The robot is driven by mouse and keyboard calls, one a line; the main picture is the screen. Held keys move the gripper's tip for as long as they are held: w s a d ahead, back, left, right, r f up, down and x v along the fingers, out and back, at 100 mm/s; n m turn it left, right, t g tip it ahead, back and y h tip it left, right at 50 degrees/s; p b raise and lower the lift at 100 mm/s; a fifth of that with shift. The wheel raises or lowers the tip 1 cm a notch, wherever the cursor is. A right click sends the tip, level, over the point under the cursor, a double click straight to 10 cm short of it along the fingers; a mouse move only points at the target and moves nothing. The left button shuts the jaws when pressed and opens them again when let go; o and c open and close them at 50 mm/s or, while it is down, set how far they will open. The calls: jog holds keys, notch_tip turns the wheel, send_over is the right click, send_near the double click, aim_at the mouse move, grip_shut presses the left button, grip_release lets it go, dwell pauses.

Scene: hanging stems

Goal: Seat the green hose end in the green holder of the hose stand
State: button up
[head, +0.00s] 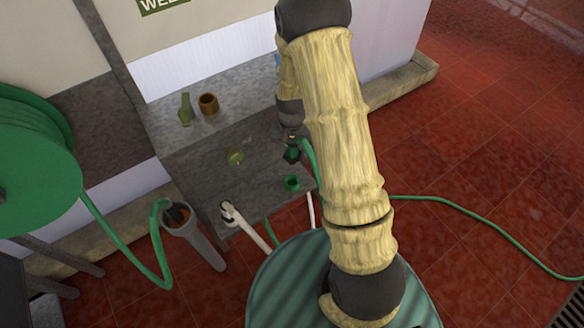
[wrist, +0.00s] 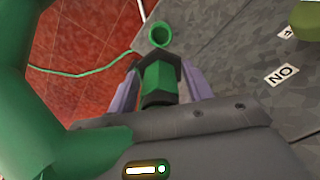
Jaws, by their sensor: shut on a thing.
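My gripper (head: 291,138) is shut on the green hose end (head: 291,154), above the stand's lower shelf. In the wrist view the green hose end (wrist: 158,80) sits between the two fingers of my gripper (wrist: 160,68), its dark tip pointing away from the palm. The green holder (head: 292,183) is a small open ring near the front right edge of the hose stand (head: 265,200). In the wrist view the green holder (wrist: 160,34) shows just beyond the hose end, apart from it in the picture. Its opening looks empty. The height gap is hard to tell.
A white hose end (head: 228,210) is at the shelf's front left. A yellow-green fitting (head: 235,156) is on the shelf; a brass ring (head: 208,103) and a green piece (head: 185,109) stand above. A green hose reel (head: 35,150) is at left. Green hose (head: 480,218) crosses the red floor.

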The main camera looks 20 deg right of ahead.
aim_at(292, 158)
jog(key=shift+m, duration=0.6)
notch_tip(292, 158, down, 4)
jog(key=b, duration=0.4)
jog(key=shift+s+a+f+b, duration=0.1)
jog(key=shift+f+b, duration=0.1)
jog(key=shift+b, duration=0.2)
jog(key=shift+r, duration=0.1)
notch_tip(292, 158, down, 5)
jog(key=b, duration=0.4)
jog(key=shift+r, duration=0.15)
jog(key=shift+s, duration=0.15)
jog(key=shift+f+b, duration=0.5)
jog(key=shift+f, duration=0.65)
